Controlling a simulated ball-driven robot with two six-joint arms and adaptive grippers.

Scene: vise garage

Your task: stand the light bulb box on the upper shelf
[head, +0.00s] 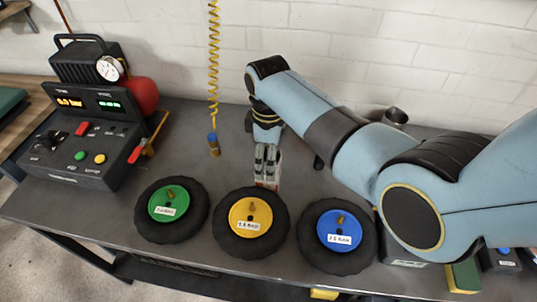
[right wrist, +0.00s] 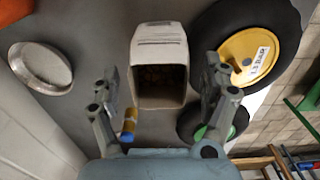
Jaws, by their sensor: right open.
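My right gripper (head: 267,165) reaches down over the grey workbench (head: 185,125), behind the yellow-hubbed wheel. In the right wrist view its two fingers (right wrist: 160,98) are spread apart with a gap between them. A pale box (right wrist: 160,36) with a dark, open-looking end lies ahead of the fingers, in line with the gap; I take it for the light bulb box. Whether the fingers touch it is unclear. In the head view the gripper hides most of that spot. I cannot make out the upper shelf in either view. My left gripper is not in view.
Green (head: 171,209), yellow (head: 251,220) and blue (head: 336,236) wheels line the bench front. A control console (head: 75,150) stands left. A coiled yellow hose (head: 213,70) hangs beside my right gripper. A metal cup (head: 394,116) stands behind my right arm.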

